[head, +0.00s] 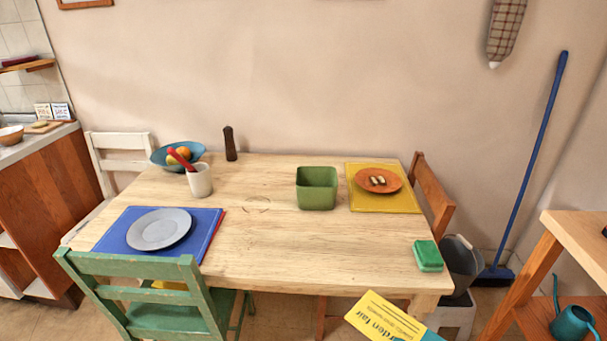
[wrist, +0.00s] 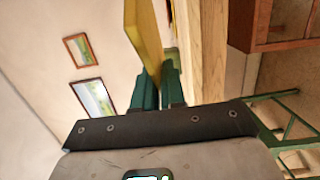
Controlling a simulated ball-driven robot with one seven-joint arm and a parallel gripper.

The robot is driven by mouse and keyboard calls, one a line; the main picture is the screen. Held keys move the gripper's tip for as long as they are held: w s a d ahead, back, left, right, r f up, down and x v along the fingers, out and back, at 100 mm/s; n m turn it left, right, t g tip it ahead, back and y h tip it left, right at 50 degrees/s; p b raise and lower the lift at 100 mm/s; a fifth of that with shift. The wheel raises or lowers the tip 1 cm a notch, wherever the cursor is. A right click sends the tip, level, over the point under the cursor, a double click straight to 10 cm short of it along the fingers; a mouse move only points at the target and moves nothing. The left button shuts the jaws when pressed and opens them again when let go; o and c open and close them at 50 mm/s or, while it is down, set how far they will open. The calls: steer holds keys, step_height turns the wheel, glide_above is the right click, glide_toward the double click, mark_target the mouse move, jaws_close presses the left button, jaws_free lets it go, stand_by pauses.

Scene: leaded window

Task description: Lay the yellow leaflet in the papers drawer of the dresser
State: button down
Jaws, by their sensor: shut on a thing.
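The yellow leaflet (head: 385,319) shows at the bottom of the head view, tilted, in front of the table's near right edge, with dark print on its face. My gripper (wrist: 159,84) is shut on it. In the wrist view, the leaflet (wrist: 143,38) is seen nearly edge-on, standing out from between the green fingers. In the head view, only a little teal of my gripper (head: 431,337) shows at the bottom edge, by the leaflet's end. I cannot make out the dresser or its papers drawer in either view.
A wooden table (head: 260,250) holds a green bin (head: 317,188), a green box (head: 428,256) and plates on mats. A green chair (head: 150,290) stands at its near left. A wooden stand (head: 575,228) with a teal watering can (head: 574,324) is at right. A blue broom (head: 535,150) leans on the wall.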

steer(key=s+d+f+n+y, duration=0.1)
steer(key=s+f+y, duration=0.3)
steer(key=f, duration=0.5)
steer(key=shift+s+n+t, duration=0.15)
steer(key=shift+n+t, duration=0.15)
steer(key=shift+n, duration=0.5)
steer(key=shift+d, duration=0.1)
stand_by(0.5)
